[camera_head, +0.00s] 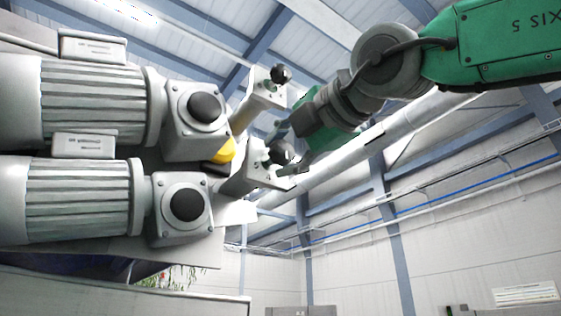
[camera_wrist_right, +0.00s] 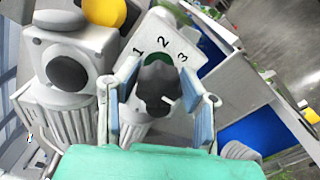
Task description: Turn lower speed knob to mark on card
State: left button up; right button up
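The lower speed knob (camera_head: 280,152) is black and sits on a pale control box (camera_head: 256,174) beside the lower motor. In the right wrist view the knob (camera_wrist_right: 157,84) stands on a face marked 1, 2 and 3, with a green patch (camera_wrist_right: 155,59) by the 2. A small light mark shows on the knob's lower right; which number it points to is unclear. My right gripper (camera_wrist_right: 160,95) is open, one finger on each side of the knob, with visible gaps. It also shows in the head view (camera_head: 292,172). My left gripper is out of view. I cannot make out the card for certain.
A similar upper black knob (camera_head: 281,74) sits on its own box just above. Two ribbed grey motors (camera_head: 95,103) fill the left. A yellow round part (camera_head: 224,151) lies close to the lower box. Free air lies to the right, below my right arm.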

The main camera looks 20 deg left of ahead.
jog(key=shift+o, duration=1.4)
jog(key=shift+w, duration=0.1)
jog(key=shift+d, duration=0.1)
jog(key=shift+d, duration=0.1)
jog(key=v, duration=1.1)
jog(key=shift+f, duration=0.1)
jog(key=shift+d, duration=0.2)
